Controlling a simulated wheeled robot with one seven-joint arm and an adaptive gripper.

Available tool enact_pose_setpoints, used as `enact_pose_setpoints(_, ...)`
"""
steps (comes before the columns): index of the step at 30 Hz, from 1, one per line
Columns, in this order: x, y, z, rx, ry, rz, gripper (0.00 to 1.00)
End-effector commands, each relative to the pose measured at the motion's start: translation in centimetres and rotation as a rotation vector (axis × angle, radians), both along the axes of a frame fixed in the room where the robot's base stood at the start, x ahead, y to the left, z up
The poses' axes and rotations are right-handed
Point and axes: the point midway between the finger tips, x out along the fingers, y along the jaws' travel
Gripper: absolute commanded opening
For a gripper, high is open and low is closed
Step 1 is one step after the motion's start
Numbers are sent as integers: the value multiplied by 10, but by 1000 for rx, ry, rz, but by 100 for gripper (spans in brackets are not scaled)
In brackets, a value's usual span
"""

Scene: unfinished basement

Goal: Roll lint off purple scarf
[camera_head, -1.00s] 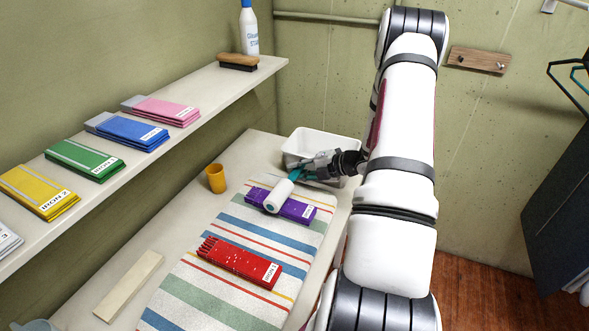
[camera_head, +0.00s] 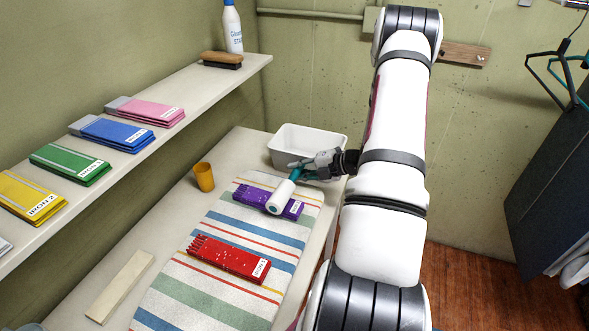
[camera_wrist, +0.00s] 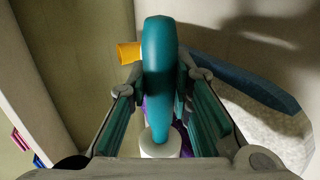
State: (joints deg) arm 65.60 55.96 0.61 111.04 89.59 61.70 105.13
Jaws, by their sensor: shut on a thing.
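The folded purple scarf (camera_head: 252,198) lies on the striped board (camera_head: 218,282) at its far end, and a sliver of it shows in the wrist view. My gripper (camera_head: 304,167) is shut on the teal handle of the lint roller (camera_head: 281,196), and the handle (camera_wrist: 159,80) fills the middle of the wrist view between the fingers. The roller's white cylinder lies over the right half of the purple scarf and hides part of it. I cannot tell whether it touches the cloth. A folded red scarf (camera_head: 229,258) with white specks lies nearer on the board.
A white bin (camera_head: 300,138) stands behind my gripper. A yellow cup (camera_head: 204,177) is left of the board, and a wooden strip (camera_head: 121,285) lies front left. The shelf (camera_head: 172,122) above holds several folded scarves, a brush (camera_head: 222,59) and a white bottle (camera_head: 232,27).

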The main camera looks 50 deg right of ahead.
Motion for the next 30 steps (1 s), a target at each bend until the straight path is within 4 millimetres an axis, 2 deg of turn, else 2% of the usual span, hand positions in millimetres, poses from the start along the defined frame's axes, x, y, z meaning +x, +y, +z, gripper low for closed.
enact_pose_setpoints(21, -30, -10, 1, 0, -1, -1, 0)
enact_pose_setpoints(30, -33, -11, 0, 0, -1, 0, 0)
